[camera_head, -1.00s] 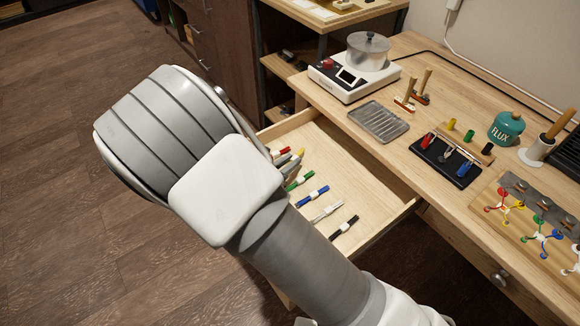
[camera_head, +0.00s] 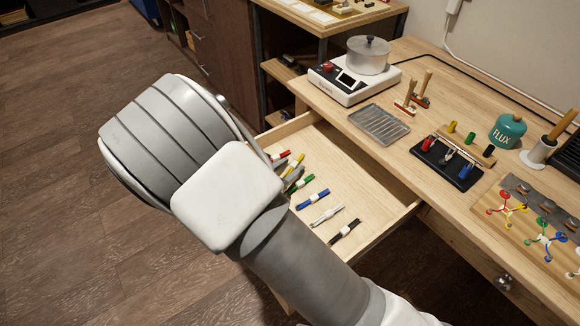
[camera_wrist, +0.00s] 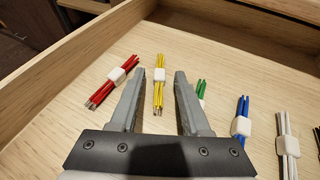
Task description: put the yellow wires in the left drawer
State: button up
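The yellow wires (camera_wrist: 159,88), a bundle with a white band, lie in the open drawer (camera_head: 372,195) between the red and green bundles. They also show in the head view (camera_head: 293,166). My gripper (camera_wrist: 159,75) is open, with its two grey fingers apart on either side of the yellow bundle in the wrist view. Gaps show between the bundle and both fingers. In the head view my arm hides the drawer's near left part and most of my gripper.
Red (camera_wrist: 113,82), green (camera_wrist: 201,90), blue (camera_wrist: 241,118), white (camera_wrist: 287,140) and black (camera_head: 345,231) bundles lie in a row in the drawer. The drawer's wooden walls stand close by. The workbench above holds a heating pot (camera_head: 367,56), a metal tray (camera_head: 379,124) and a flux jar (camera_head: 507,131).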

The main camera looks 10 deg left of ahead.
jog(key=shift+s+d+f, duration=0.2)
jog(key=shift+s+f, duration=0.1)
jog(key=shift+f, duration=0.45)
jog(key=shift+r+p, duration=0.4)
jog(key=shift+r, duration=0.1)
jog(key=p+v, duration=0.1)
jog(key=v, duration=0.4)
jog(key=p+v, duration=0.1)
jog(key=v, duration=0.1)
jog(key=shift+a+r+p, duration=0.2)
jog(key=shift+r+p, duration=0.1)
jog(key=shift+r, duration=0.1)
jog(key=d+r+m+g+h, duration=0.2)
jog(key=d+r+m+g, duration=0.2)
jog(key=d+r+m, duration=0.4)
jog(key=d+r+m+g+h, duration=0.1)
jog(key=d+r+m+g, duration=0.3)
jog(key=d+m, duration=0.45)
jog(key=s+d+r+m+y, duration=0.7)
jog(key=s+d+r+m, duration=0.5)
jog(key=s+r+m, duration=0.1)
jog(key=shift+r+m+t, duration=0.3)
jog(key=shift+r+m, duration=0.2)
jog(key=shift+m, duration=0.85)
jog(key=shift+s+d, duration=0.1)
